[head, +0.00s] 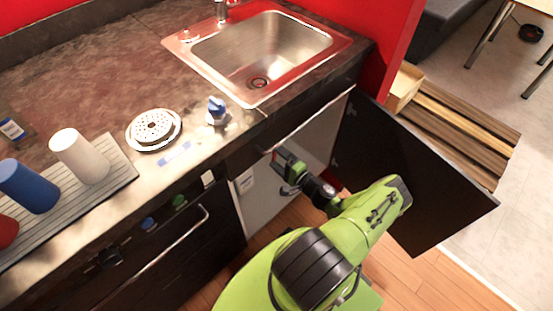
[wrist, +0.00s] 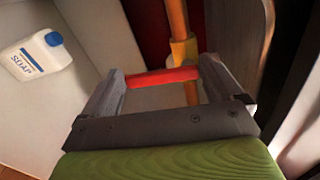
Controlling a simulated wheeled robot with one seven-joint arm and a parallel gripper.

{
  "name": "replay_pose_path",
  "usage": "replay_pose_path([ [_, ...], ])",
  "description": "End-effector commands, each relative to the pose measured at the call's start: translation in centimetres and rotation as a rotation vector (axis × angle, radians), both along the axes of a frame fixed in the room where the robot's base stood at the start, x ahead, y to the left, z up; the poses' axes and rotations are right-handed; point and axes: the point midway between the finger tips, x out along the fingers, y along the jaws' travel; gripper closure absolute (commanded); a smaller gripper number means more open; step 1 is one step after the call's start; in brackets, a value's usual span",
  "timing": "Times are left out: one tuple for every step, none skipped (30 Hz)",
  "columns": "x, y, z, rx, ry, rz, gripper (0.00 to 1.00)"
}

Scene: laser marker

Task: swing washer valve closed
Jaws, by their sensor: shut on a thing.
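The washer valve has a red lever (wrist: 162,77) and a yellow body (wrist: 183,52) on an orange pipe (wrist: 178,18). In the wrist view the lever lies crosswise to the pipe. My gripper (wrist: 165,84) is shut on the red lever, which spans between its two grey fingers. In the head view my gripper (head: 285,168) reaches into the open cabinet under the sink; the valve itself is mostly hidden there.
A white soap jug (wrist: 35,57) stands left of my gripper in the cabinet. The open dark cabinet door (head: 400,170) is right of my arm. The counter (head: 110,75) above holds a sink (head: 262,50), a blue-topped knob (head: 217,108) and cups.

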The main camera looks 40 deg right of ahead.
Motion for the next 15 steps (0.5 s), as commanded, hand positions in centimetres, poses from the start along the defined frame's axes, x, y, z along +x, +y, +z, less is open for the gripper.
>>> replay_pose_path([
  [-0.06, -0.09, -0.19, -0.022, 0.003, -0.001, 0.61],
  [-0.06, -0.14, -0.19, -0.033, 0.002, -0.001, 0.61],
  [-0.05, -0.18, -0.21, -0.049, 0.003, -0.001, 0.61],
  [-0.05, -0.21, -0.23, -0.058, 0.002, -0.001, 0.61],
  [-0.05, -0.23, -0.24, -0.066, 0.002, -0.001, 0.61],
  [-0.05, -0.26, -0.26, -0.076, 0.003, -0.001, 0.61],
  [-0.05, -0.28, -0.27, -0.083, 0.003, -0.001, 0.61],
  [-0.05, -0.29, -0.28, -0.089, 0.003, -0.001, 0.61],
  [-0.05, -0.31, -0.28, -0.095, 0.002, -0.001, 0.61],
  [-0.05, -0.33, -0.28, -0.099, 0.002, -0.001, 0.61],
  [-0.05, -0.34, -0.28, -0.102, 0.002, -0.001, 0.61],
  [-0.06, -0.35, -0.28, -0.105, 0.002, -0.001, 0.61],
  [-0.06, -0.35, -0.28, -0.106, 0.002, -0.001, 0.61],
  [-0.06, -0.36, -0.28, -0.107, 0.002, -0.001, 0.61],
  [-0.06, -0.37, -0.28, -0.109, 0.002, -0.001, 0.61],
])
